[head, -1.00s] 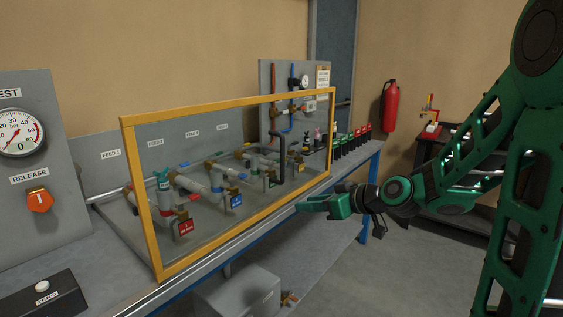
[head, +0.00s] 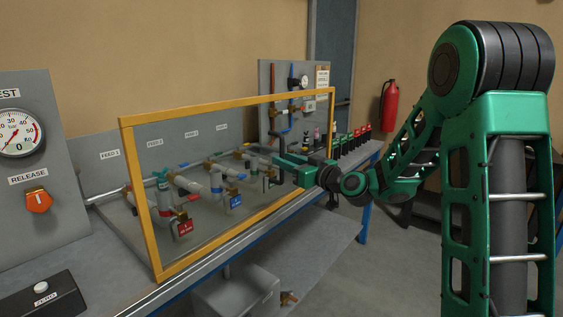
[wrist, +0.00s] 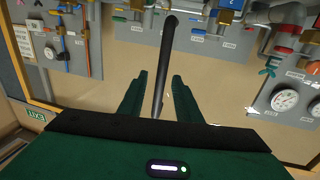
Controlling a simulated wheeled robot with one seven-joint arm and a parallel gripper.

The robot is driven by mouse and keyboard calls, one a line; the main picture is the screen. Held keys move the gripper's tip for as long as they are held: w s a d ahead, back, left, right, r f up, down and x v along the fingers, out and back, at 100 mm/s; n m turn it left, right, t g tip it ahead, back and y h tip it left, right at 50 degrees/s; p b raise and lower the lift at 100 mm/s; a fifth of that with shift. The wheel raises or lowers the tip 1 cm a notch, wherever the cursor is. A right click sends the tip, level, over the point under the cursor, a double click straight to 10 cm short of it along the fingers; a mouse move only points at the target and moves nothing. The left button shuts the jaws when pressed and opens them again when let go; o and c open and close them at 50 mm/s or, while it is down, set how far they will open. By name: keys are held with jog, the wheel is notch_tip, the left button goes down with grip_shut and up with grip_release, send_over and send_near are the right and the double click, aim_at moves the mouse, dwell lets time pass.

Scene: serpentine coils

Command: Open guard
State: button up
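The guard (head: 150,232) is a clear panel in a yellow frame, standing upright in front of the pipes and valves on the bench. My gripper (head: 282,167) is at the right part of the panel in the head view, where it covers much of the guard's black handle. In the wrist view the handle (wrist: 168,45) runs as a dark bar between the two green fingers (wrist: 159,82). The fingers are apart, with a gap on each side of the handle. I cannot tell how deep the handle sits between them.
Behind the guard are valves with a red tag (head: 183,228) and a blue tag (head: 235,201). A gauge panel (head: 35,190) with an orange release knob (head: 38,201) stands left. A black button box (head: 40,298) lies at front left. A fire extinguisher (head: 389,106) hangs on the wall.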

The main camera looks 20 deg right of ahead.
jog(key=shift+x, duration=1.15)
grip_shut()
jog(key=shift+d, duration=0.2)
